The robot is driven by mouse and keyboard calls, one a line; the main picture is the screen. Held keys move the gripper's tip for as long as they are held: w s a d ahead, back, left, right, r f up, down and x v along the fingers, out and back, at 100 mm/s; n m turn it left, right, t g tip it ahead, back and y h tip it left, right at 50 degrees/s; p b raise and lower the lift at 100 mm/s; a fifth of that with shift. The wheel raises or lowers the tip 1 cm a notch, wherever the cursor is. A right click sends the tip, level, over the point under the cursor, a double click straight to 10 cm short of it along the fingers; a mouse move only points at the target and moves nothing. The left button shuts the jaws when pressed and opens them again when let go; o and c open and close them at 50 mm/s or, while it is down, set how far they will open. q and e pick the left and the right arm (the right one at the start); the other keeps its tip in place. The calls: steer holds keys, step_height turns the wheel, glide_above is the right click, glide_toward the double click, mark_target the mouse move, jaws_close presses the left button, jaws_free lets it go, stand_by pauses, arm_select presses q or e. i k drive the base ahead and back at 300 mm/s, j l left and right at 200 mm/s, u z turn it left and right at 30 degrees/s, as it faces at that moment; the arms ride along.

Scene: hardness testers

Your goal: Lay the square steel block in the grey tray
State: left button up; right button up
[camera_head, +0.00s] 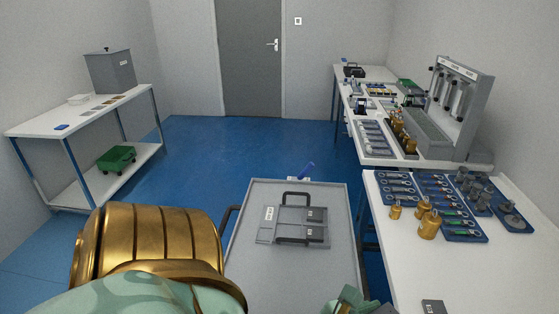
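A flat grey tray-like holder (290,226) with a dark handle lies on the trolley top in the middle. It carries white labels and darker grey blocks (315,214). A small dark grey block with a pale label (433,306) lies at the near edge of the right bench, partly cut off by the picture; I cannot tell for sure that it is the square steel block. My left arm, gold and mint, fills the lower left, and its gripper is out of view. Part of my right gripper (352,302), green and dark, shows at the bottom edge, left of that block; its fingertips are unclear.
The trolley (245,255) has a raised rim. A white table (50,122) with a grey bin (110,72) stands left. Blue floor is clear behind the trolley.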

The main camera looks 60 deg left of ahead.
mark_target(291, 215)
steer(key=k+j+z, duration=0.15)
steer(key=k, duration=0.5)
steer(key=k+j+z, duration=0.2)
steer(key=k, duration=0.5)
steer(key=k+j+z, duration=0.1)
steer(key=j, duration=0.3)
steer(key=k+j+z, duration=0.1)
steer(key=j, duration=0.25)
steer(key=k+j+z, duration=0.1)
steer(key=j, duration=0.3)
steer(key=k+j+z, duration=0.1)
steer(key=j, duration=0.25)
steer(key=i+j, duration=0.1)
steer(key=j, duration=0.4)
steer(key=i+j+z, duration=0.15)
steer(key=j, duration=0.85)
